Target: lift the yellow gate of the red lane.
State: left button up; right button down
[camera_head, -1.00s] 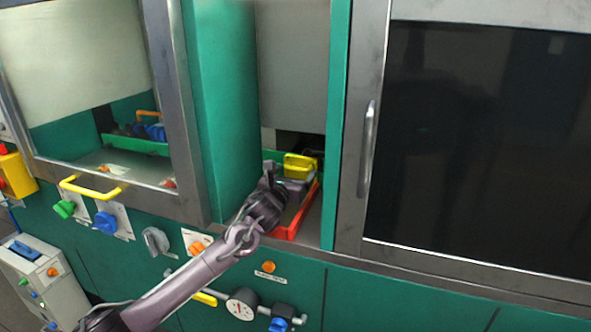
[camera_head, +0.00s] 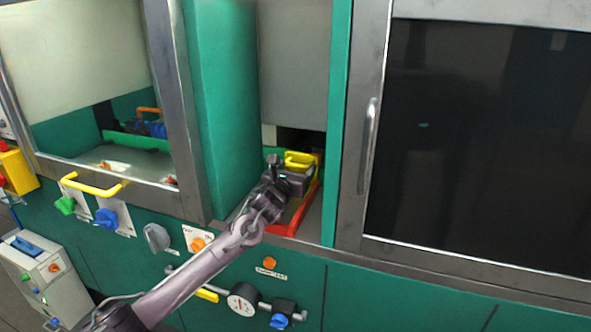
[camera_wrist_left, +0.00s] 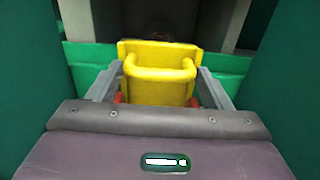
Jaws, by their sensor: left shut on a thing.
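The yellow gate (camera_head: 302,158) with its loop handle stands at the back of the red lane (camera_head: 309,208), in the open bay at the middle of the head view. My left gripper (camera_head: 290,172) reaches into the bay and is shut on the gate. In the left wrist view the yellow gate (camera_wrist_left: 158,80) sits between my two grey fingers, with bits of red beside its lower edge. The finger contact itself is partly hidden. My right gripper is not in view.
A green wall (camera_head: 215,110) bounds the bay on the left. A dark-windowed door (camera_head: 480,140) with a metal handle (camera_head: 368,150) stands on the right. Below are knobs, a gauge (camera_head: 243,300) and a yellow handle (camera_head: 95,188) on the left.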

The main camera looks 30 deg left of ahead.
pick_arm(q)
jog(key=shift+r+p, duration=3.4)
jog(key=shift+r, duration=5.55)
jog(key=o, duration=1.1)
jog(key=shift+d, duration=0.1)
jog(key=shift+f, duration=0.1)
jog(key=b+v, duration=0.3)
jog(key=v, duration=0.5)
